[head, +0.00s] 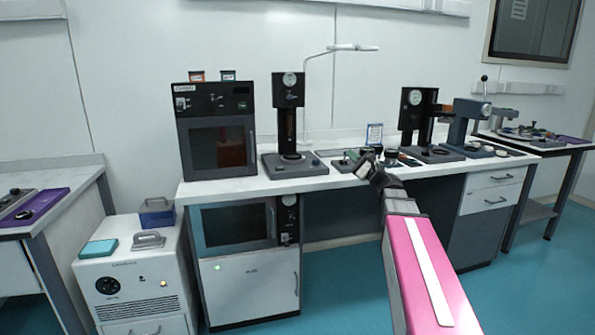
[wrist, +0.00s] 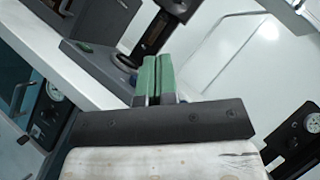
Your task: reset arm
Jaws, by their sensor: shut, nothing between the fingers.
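My arm, with a pink link, reaches out from the lower right of the head view toward the middle of the long bench (head: 235,187). My gripper (head: 366,163) is at its far end, in front of the bench's front edge or just over it; I cannot tell which. In the wrist view, my gripper (wrist: 153,75) shows two green fingers side by side, shut with nothing between them. Beyond the fingers, the wrist view shows a dark instrument with a column (wrist: 152,38), tilted in the picture.
A dark oven-like box (head: 216,130) and a gauge press (head: 288,125) stand on the bench's left part. More instruments (head: 425,125) stand to the right. A white floor unit (head: 130,270) is at lower left. A side table (head: 75,205) stands at far left. Open floor shows below.

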